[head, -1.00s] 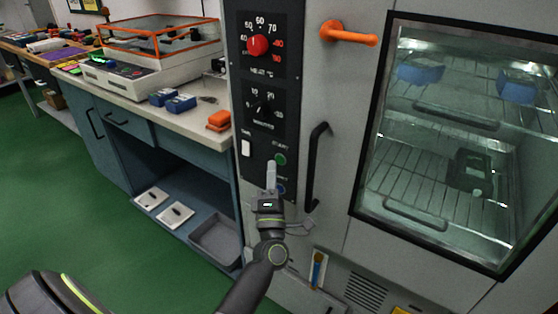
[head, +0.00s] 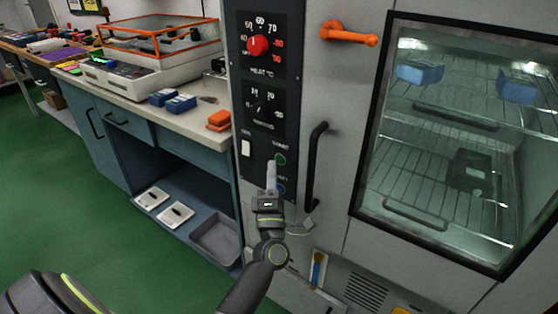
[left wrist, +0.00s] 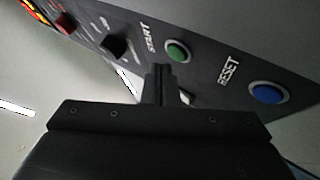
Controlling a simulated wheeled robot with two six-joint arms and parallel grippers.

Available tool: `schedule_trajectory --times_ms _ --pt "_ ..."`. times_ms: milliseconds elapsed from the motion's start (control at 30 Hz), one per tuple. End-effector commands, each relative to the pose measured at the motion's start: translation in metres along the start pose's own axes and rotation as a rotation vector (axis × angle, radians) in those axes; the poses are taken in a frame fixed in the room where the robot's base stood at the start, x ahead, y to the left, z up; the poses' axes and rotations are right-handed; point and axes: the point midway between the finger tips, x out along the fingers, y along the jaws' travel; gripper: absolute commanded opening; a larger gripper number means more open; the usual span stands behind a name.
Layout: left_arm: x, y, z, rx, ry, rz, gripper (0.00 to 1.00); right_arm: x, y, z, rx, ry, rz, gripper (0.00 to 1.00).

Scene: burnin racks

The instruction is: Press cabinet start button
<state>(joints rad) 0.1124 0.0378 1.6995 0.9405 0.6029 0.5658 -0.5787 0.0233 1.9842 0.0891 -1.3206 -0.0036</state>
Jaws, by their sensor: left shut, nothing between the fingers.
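The green start button (head: 280,159) is on the dark control panel (head: 264,133) of the cabinet. It also shows in the left wrist view (left wrist: 178,51), beside the label START. My left gripper (head: 271,166) is shut and empty, pointing up at the panel just below and left of the green button. In the left wrist view the fingertips (left wrist: 160,70) appear just left of and below the green button; I cannot tell whether they touch the panel. The blue reset button (left wrist: 268,93) is to the right there, and partly hidden by the gripper in the head view. My right gripper is not in view.
A red heat knob (head: 257,45), a black timer knob (head: 259,109) and a white switch (head: 246,148) share the panel. A black door handle (head: 316,166) stands out close to the right. An orange handle (head: 348,34) juts out above. A workbench is at left.

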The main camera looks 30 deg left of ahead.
Motion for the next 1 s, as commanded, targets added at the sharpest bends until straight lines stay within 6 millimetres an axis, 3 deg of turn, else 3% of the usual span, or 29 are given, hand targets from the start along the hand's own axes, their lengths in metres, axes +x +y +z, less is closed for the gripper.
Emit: schedule_trajectory --times_ms 1000 --pt "0.0089 -0.006 0.0063 0.0 0.0 0.001 0.0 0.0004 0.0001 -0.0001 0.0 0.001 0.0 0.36"
